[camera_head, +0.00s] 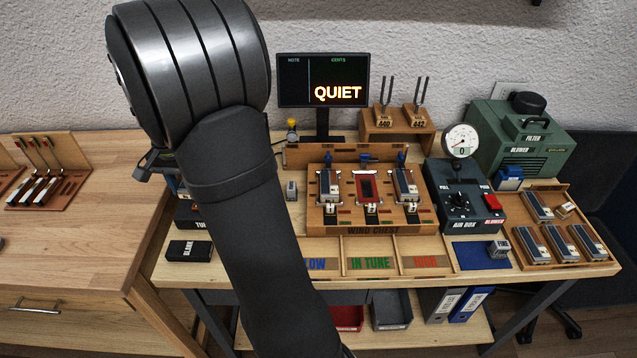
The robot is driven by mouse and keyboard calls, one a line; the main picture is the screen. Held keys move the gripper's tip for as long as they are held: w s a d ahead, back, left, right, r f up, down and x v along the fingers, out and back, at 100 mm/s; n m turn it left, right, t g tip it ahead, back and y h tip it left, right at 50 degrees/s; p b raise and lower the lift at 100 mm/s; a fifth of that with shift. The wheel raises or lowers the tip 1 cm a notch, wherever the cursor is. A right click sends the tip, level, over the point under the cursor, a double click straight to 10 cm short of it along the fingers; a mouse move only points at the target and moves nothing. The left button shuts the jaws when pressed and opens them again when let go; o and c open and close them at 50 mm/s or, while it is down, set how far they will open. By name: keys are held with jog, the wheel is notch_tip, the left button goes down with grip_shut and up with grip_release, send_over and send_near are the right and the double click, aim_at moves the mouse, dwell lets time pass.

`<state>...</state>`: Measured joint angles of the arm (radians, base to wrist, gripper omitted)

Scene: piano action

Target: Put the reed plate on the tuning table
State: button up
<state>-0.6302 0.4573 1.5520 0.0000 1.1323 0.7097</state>
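Several grey-blue plates that look like reed plates stand in the wooden tray (560,262) at the bench's right, such as this reed plate (537,206). Two similar plates, a left one (328,187) and a right one (405,184), sit on the wooden wind chest (322,216), either side of a red-framed slot (367,188). I cannot tell which plate the task means. The light wooden bench (440,273) carries these; no "tuning table" label is readable, though a dark block (190,214) shows a cut-off "TU".
A screen (322,80) reads QUIET. The air box (462,200) with its gauge and a green blower (520,140) stand at right. Labelled bins for low, in tune and high line the front edge. A blue mat (470,257) holds a small grey block. Another wooden table (70,240) stands left.

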jog(key=s+d+f+m, duration=0.1)
jog(key=s+d+m, duration=0.15)
jog(key=d, duration=1.25)
jog(key=s+d+f+m, duration=0.1)
jog(key=s+d, duration=0.3)
jog(key=d, duration=1.1)
jog(key=w+a+f, duration=0.1)
jog(key=a+f, duration=0.1)
jog(key=a, duration=0.2)
jog(key=w+a+f, duration=0.1)
jog(key=a+f, duration=0.1)
jog(key=a, duration=0.1)
jog(key=w+a+f, duration=0.1)
jog(key=a+f, duration=0.2)
jog(key=a, duration=0.1)
jog(key=shift+a, duration=0.35)
jog(key=shift+f, duration=2)
jog(key=shift+f, duration=0.15)
jog(key=o, duration=0.8)
notch_tip(320, 180, up, 12)
jog(key=shift+r, duration=0.15)
